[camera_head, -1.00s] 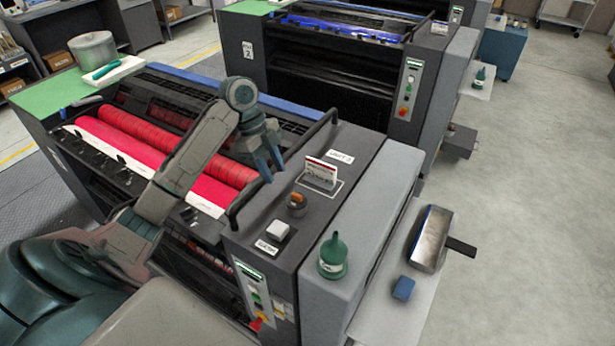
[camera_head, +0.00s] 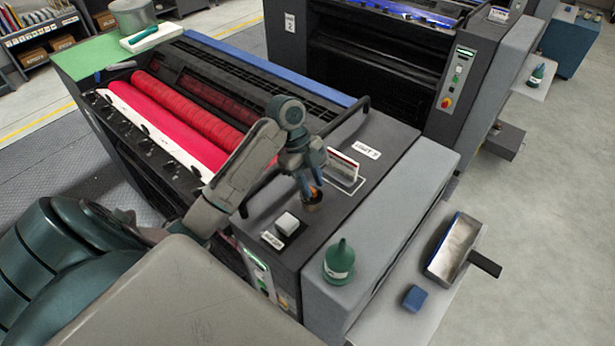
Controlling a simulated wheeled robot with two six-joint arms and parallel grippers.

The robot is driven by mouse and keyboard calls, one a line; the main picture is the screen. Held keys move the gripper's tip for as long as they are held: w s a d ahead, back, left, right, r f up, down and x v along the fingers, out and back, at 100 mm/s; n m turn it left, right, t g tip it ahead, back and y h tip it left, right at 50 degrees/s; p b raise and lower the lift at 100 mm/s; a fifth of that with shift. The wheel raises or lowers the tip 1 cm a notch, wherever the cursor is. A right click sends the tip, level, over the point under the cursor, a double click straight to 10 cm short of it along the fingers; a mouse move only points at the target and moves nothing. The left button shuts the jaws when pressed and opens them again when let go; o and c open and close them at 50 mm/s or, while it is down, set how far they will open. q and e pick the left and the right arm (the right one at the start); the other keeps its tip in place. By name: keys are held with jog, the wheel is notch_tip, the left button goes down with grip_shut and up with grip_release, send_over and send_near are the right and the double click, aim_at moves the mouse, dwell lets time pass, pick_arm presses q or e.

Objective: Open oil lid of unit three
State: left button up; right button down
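Unit three is the dark press in the foreground, with a "UNIT 3" label (camera_head: 367,148) on its top panel. A small round dark fitting (camera_head: 313,205) with an orange-brown knob, seemingly the oil lid, sits on that panel. It looks seated, and the fingers partly hide it. My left gripper (camera_head: 309,190) points down right over the knob, with its fingers apart and orange showing between them. Whether they touch the knob I cannot tell. A green oil can (camera_head: 339,262) with a spout stands upright on the grey side housing. My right gripper is not in view.
A white square block (camera_head: 287,223) sits nearer on the panel, and a propped card (camera_head: 342,166) stands just behind the gripper. A black rail (camera_head: 350,118) runs along the panel edge. A metal scoop-like tray (camera_head: 456,249) and a blue block (camera_head: 414,298) lie on the side shelf.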

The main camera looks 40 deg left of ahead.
pick_arm(q)
jog(key=shift+s+a+f, duration=0.1)
jog(key=shift+s, duration=0.4)
jog(key=c, duration=0.6)
grip_shut()
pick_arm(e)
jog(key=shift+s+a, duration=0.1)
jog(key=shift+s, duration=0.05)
